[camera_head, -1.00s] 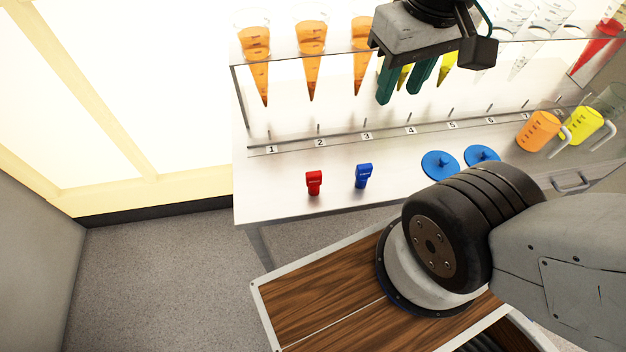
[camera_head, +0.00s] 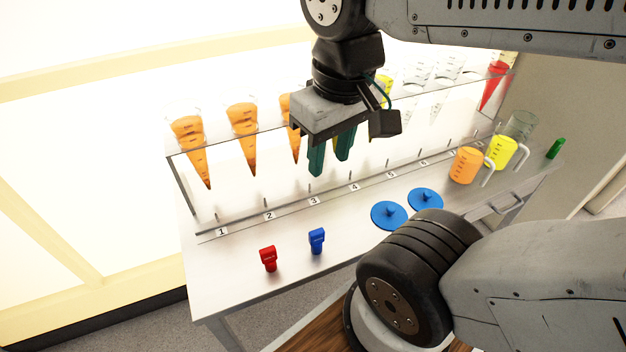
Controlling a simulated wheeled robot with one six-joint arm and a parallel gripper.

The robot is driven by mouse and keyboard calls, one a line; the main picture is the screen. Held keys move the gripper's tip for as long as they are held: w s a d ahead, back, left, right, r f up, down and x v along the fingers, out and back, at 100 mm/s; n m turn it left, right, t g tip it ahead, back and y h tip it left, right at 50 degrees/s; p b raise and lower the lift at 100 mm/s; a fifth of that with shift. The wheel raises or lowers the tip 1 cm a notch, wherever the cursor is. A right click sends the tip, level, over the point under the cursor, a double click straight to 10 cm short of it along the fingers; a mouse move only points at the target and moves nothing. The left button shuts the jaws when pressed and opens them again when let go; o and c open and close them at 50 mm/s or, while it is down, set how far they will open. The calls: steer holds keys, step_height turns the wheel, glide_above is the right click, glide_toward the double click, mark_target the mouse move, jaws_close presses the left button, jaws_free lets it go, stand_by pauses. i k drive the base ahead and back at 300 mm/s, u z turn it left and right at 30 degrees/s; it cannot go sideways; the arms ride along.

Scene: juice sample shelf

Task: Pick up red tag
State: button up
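The red tag (camera_head: 268,258) stands on the bare front part of the metal table, near its left end. A blue tag (camera_head: 317,240) of the same shape stands to its right. My gripper (camera_head: 331,162) hangs in front of the cone rack, above and behind the two tags in the picture. Its two green fingers point down with a gap between them and nothing held. It is clear of both tags.
A clear rack (camera_head: 185,190) of several cones with orange, yellow and red juice runs along the table, over numbered labels. Blue lids (camera_head: 389,215), an orange jug (camera_head: 467,164) and a yellow jug (camera_head: 501,152) stand right. The table front (camera_head: 222,283) around the tags is clear.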

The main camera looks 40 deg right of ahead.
mark_target(269, 257)
steer(key=u, duration=1.6)
steer(key=k, duration=1.1)
steer(key=z, duration=0.9)
